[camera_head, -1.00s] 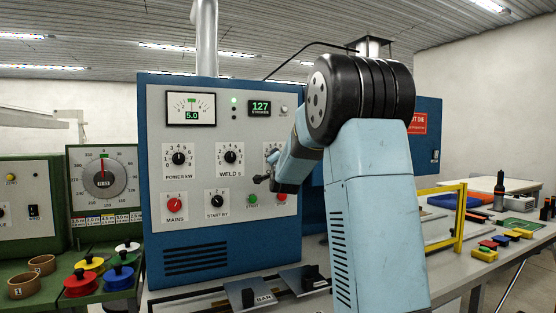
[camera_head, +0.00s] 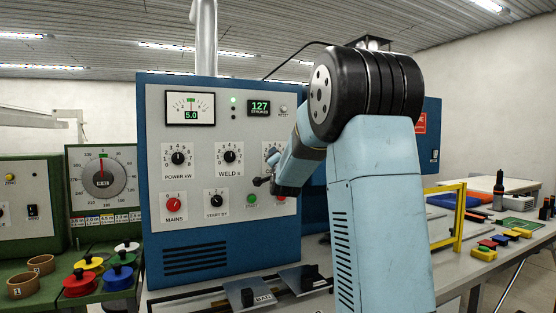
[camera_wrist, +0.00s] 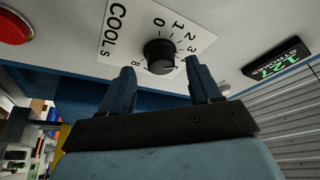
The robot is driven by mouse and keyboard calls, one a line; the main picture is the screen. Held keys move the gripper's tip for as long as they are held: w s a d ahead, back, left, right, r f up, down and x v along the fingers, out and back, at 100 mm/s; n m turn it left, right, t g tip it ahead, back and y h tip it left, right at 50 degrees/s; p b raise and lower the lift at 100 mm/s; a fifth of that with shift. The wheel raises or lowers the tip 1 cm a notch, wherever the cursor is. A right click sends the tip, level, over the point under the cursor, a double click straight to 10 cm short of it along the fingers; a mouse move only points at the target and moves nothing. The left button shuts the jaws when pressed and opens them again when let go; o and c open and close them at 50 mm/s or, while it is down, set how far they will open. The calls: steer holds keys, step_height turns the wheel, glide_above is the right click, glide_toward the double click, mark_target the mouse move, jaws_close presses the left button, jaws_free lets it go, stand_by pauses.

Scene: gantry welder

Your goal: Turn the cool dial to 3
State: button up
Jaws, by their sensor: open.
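The cool dial is a round black knob (camera_wrist: 160,56) on a white plate marked COOL s (camera_wrist: 117,30) in the wrist view. The numbers 0 to 3 show on one side of it and 8 on the other; which number it points to is unclear. In the head view only part of the dial's plate (camera_head: 271,149) shows beside my arm. My gripper (camera_wrist: 159,68) is open, its two blue fingers on either side of the knob near the panel. Whether they touch it is unclear. My forearm hides much of the area in the head view.
The panel also carries the power dial (camera_head: 178,158), the weld dial (camera_head: 229,157), a red mains knob (camera_head: 173,201), a green start button (camera_head: 252,199) and a strokes display (camera_head: 260,107). A red button (camera_wrist: 14,27) lies near the cool plate.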

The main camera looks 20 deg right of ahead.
steer(key=v, duration=1.2)
steer(key=s+a+f+n+g+y, duration=0.3)
steer(key=s+a+n+g, duration=0.15)
steer(key=s, duration=0.35)
steer(key=s+a+f+n+g+y, duration=0.3)
steer(key=s+a+f+n, duration=0.1)
steer(key=s+a, duration=0.25)
steer(key=s+a+f+n+g, duration=0.1)
steer(key=s+f+n+g, duration=0.2)
steer(key=s, duration=0.7)
steer(key=s+a+f+n+g, duration=0.1)
steer(key=s+f+n+g, duration=0.2)
steer(key=s, duration=0.8)
steer(key=shift+s+a+f+g, duration=0.15)
steer(key=shift+s+f+g, duration=0.15)
steer(key=shift+f, duration=0.5)
